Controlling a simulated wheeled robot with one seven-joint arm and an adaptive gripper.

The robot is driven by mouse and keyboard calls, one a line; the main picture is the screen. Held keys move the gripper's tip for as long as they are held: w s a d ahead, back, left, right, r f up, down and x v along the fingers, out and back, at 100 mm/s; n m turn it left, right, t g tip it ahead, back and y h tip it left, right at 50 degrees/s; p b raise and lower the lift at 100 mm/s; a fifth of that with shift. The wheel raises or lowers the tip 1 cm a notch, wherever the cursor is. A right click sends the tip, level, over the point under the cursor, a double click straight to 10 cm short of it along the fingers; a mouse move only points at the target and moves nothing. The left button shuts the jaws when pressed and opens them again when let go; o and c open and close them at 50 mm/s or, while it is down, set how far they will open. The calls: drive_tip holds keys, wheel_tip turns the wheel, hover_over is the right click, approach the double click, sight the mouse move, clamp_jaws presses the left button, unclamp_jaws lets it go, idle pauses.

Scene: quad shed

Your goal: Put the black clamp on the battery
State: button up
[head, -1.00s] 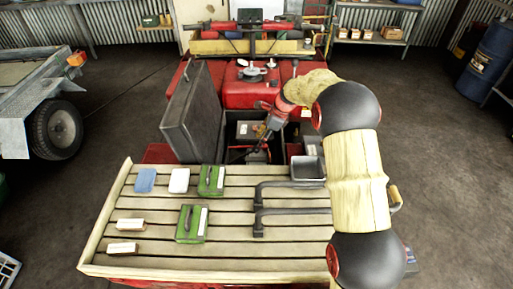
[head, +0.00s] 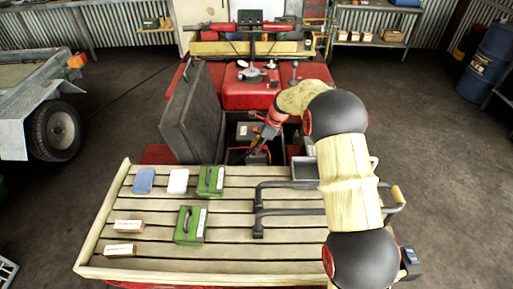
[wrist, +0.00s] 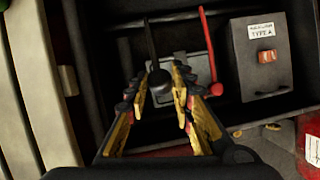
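My gripper (wrist: 161,80) reaches down into the open bay of the red quad, with its two fingers apart. A black rod-like piece with a rounded end, seemingly the black clamp (wrist: 160,88), lies between the fingertips. I cannot tell whether the fingers press on it. A matching red piece (wrist: 216,89) stands to its right. Behind both is a light grey block (wrist: 196,68), possibly the battery, partly hidden. To the right is a grey box labelled TYPE A (wrist: 262,62) with a red part. In the head view my gripper (head: 262,142) is over the bay, its fingertips hard to make out.
The upright dark seat (head: 190,112) bounds the bay on the left. A slatted wooden rack (head: 150,262) in front holds green boxes (head: 190,226), a blue pad (head: 143,181), a white pad (head: 178,181) and small blocks. A metal tray (head: 304,170) sits right of the bay.

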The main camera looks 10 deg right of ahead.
clamp_jaws()
drive_tip(key=shift+f, duration=0.15)
idle(0.4)
drive_tip(key=shift+s+d+f+y+b, duration=0.15)
drive_tip(key=shift+d+f+y+b, duration=0.15)
drive_tip(key=shift+d+f+y, duration=0.15)
drive_tip(key=d+f+y+b, duration=0.1)
drive_tip(key=f, duration=0.1)
drive_tip(key=d+f+y, duration=0.1)
drive_tip(key=f, duration=0.1)
drive_tip(key=d+f+t+y+b, duration=0.1)
drive_tip(key=d+f+y, duration=0.1)
drive_tip(key=f, duration=0.1)
drive_tip(key=shift+s+b, duration=0.3)
drive_tip(key=shift+s, duration=0.05)
drive_tip(key=shift+s+d+f, duration=0.1)
drive_tip(key=shift+d+f, duration=0.1)
drive_tip(key=shift+f, duration=0.95)
drive_tip(key=o, duration=0.6)
unclamp_jaws()
drive_tip(key=shift+c, duration=0.2)
drive_tip(key=shift+r, duration=0.1)
drive_tip(key=shift+r, duration=0.15)
